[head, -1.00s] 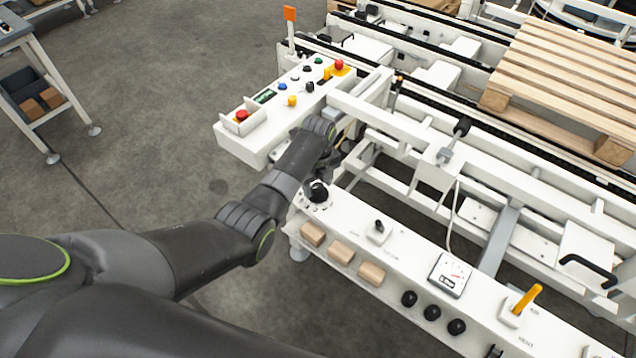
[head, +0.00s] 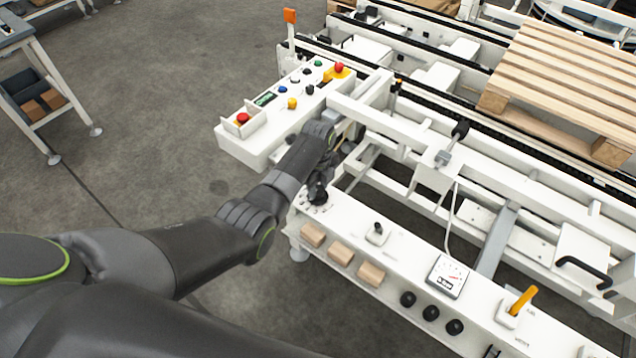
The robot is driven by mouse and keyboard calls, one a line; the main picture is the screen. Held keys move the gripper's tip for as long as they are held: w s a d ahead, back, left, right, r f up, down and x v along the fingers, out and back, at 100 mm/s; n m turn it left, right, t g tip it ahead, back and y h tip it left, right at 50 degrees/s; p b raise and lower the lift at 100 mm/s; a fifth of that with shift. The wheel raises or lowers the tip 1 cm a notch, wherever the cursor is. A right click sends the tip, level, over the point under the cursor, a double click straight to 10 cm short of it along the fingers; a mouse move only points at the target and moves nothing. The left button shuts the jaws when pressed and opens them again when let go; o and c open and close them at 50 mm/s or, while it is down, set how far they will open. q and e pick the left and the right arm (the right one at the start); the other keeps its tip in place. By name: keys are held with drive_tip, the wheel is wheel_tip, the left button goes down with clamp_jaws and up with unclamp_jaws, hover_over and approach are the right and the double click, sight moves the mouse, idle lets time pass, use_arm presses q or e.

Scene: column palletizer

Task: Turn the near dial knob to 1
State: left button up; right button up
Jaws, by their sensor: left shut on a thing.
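The near dial knob (head: 317,196) is black and stands on the left end of the long white panel (head: 345,222), with a ring of small marks round its base. My left arm reaches in from the left, and its wrist bends over beside the dial. My left gripper (head: 320,182) is shut on the knob, though the forearm and wrist hide most of the fingers. The knob's pointer and the numbers are too small and covered to read. My right gripper is not in view.
Wooden blocks (head: 341,251), a small black switch (head: 377,230), a gauge (head: 447,277), several black knobs (head: 431,313) and a yellow lever (head: 522,299) line the panel. A white button box (head: 262,135) stands beyond my wrist. A pallet (head: 560,80) lies at upper right.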

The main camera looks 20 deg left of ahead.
use_arm(q)
drive_tip(key=n+p, duration=0.1)
drive_tip(key=n, duration=0.1)
drive_tip(key=shift+r+n+p, duration=0.2)
drive_tip(key=shift+n+p, duration=0.1)
drive_tip(key=shift+n, duration=0.1)
drive_tip(key=n+p, duration=0.1)
drive_tip(key=n, duration=0.1)
drive_tip(key=shift+n, duration=0.4)
drive_tip(key=n+p, duration=0.1)
drive_tip(key=n, duration=0.1)
drive_tip(key=shift+f+n, duration=0.1)
drive_tip(key=shift+n, duration=0.2)
drive_tip(key=n+p, duration=0.1)
drive_tip(key=n, duration=0.2)
drive_tip(key=shift+n, duration=0.3)
drive_tip(key=n, duration=0.5)
drive_tip(key=shift+p, duration=0.3)
drive_tip(key=shift+n, duration=2.5)
drive_tip(key=o, duration=1)
drive_tip(key=shift+f, duration=0.1)
